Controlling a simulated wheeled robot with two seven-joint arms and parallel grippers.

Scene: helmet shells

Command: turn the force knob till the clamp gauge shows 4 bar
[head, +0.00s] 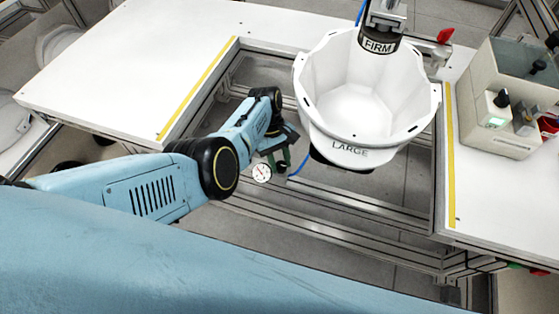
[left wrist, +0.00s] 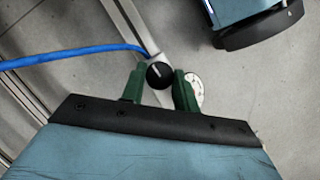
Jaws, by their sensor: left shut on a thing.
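The force knob (left wrist: 159,75) is a small round black knob with a white line, in the left wrist view. The green fingers of my left gripper (left wrist: 158,88) are shut on it, one on each side. The head view shows my left gripper (head: 283,160) at the frame below the table opening; the knob is hidden there. The clamp gauge (head: 262,173) is a white round dial with a red needle just left of the gripper; its numbers are too small to read. It also shows partly behind a finger in the left wrist view (left wrist: 196,88). My right gripper is not in view.
A white helmet shell (head: 365,95) marked LARGE sits right of my left gripper, under a black clamp head (head: 379,43) marked FIRM. A blue hose (left wrist: 75,54) runs to the knob. A beige box (head: 500,95) with controls stands on the right table.

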